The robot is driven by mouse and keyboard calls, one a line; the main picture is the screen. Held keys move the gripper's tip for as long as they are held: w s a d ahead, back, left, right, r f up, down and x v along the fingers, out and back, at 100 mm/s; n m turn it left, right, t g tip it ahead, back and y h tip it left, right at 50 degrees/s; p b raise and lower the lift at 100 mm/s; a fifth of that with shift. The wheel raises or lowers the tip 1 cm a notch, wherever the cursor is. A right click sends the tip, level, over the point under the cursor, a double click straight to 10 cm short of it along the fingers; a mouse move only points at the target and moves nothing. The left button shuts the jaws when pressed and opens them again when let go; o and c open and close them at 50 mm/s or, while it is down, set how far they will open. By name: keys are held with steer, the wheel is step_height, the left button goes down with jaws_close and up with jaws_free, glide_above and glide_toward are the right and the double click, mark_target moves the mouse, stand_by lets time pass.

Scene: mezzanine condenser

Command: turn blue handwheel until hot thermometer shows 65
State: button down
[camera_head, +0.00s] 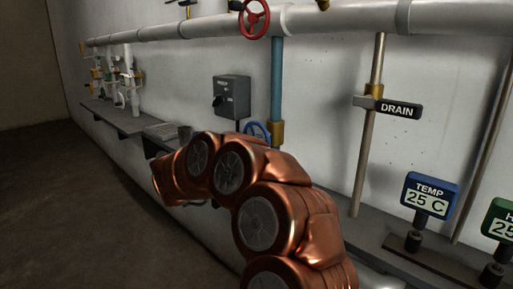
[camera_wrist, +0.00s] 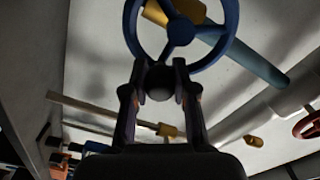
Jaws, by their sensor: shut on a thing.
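The blue handwheel (camera_head: 257,130) shows only in part in the head view, behind my copper arm, on a blue vertical pipe (camera_head: 277,80). In the wrist view, the blue handwheel (camera_wrist: 180,31) fills the top middle, with its spokes and hub visible. My gripper (camera_wrist: 159,85) has its fingers on both sides of a dark round knob (camera_wrist: 160,83) at the wheel's near rim and is shut on it. A green-framed display (camera_head: 502,222) at the right edge has a label starting with H and reads 25, partly cut off. A blue-framed display (camera_head: 430,196) reads TEMP 25 C.
A red handwheel (camera_head: 254,18) sits on the white overhead pipe (camera_head: 340,20). A grey switch box (camera_head: 232,96) is on the wall left of the blue pipe. A DRAIN sign (camera_head: 398,109) is by a bare pipe. The floor at left (camera_head: 60,200) is clear.

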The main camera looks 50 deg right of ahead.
steer(key=c, duration=0.9)
jaws_free()
steer(key=shift+w+a, duration=0.1)
steer(key=shift+a, duration=5.9)
steer(key=shift+w, duration=0.1)
